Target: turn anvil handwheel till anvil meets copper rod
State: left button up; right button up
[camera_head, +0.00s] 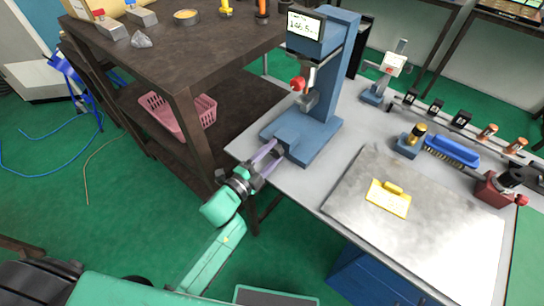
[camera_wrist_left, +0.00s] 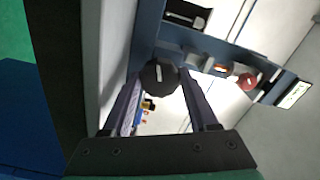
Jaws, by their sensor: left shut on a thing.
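The blue tester (camera_head: 330,85) stands at the back-left corner of the bench, with a lit display (camera_head: 304,24) and a red ball knob (camera_head: 297,84). My left gripper (camera_head: 276,151) is at the front edge of its base. In the left wrist view its fingers close on a dark round handwheel (camera_wrist_left: 160,74) with a white mark. A grey anvil (camera_wrist_left: 193,59) and a small copper-coloured piece (camera_wrist_left: 222,68), seemingly the copper rod, line up on the tester. I cannot tell whether they touch. My right gripper is out of view.
A dark shelf table (camera_head: 170,60) with a pink basket (camera_head: 180,110) is at left.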

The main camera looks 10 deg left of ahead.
pick_arm(q)
jog(key=m+b, duration=0.1)
jog(key=m, duration=0.1)
jog(key=m+b, duration=0.1)
jog(key=m, duration=0.1)
jog(key=m+b, duration=0.2)
jog(key=shift+f, duration=0.3)
jog(key=shift+r+m+b, duration=0.15)
jog(key=shift+m+b, duration=1)
jog(key=shift+m, duration=0.85)
jog(key=o, duration=1.4)
jog(key=shift+r, duration=0.1)
